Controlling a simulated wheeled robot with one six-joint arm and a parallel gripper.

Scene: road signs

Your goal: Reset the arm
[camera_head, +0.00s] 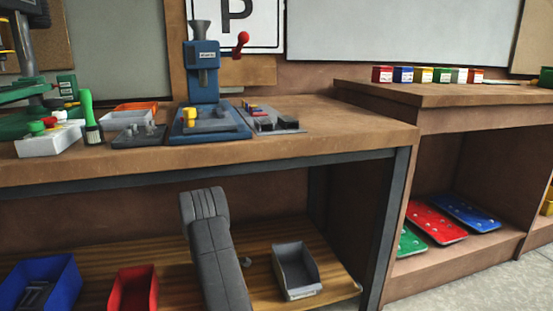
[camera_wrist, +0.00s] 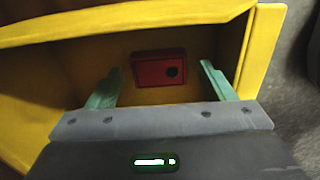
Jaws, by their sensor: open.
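My gripper (camera_wrist: 160,68) shows in the wrist view with its two pale green fingers spread wide. It reaches over or into a yellow bin (camera_wrist: 150,28). A red block (camera_wrist: 158,69) with a dark round spot sits inside the bin, seen between and beyond the fingertips. Nothing is held between the fingers, and I cannot tell how far they are from the block. In the head view my grey arm (camera_head: 208,240) rises in front of the lower shelf; my gripper is out of that picture.
A wooden bench (camera_head: 340,125) carries a blue press (camera_head: 203,75) and trays. Blue (camera_head: 62,275), red (camera_head: 150,285) and grey (camera_head: 297,270) bins stand on the shelf below. At right, small coloured boxes (camera_head: 403,75) line a counter above red (camera_head: 437,222) and blue plates (camera_head: 465,212).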

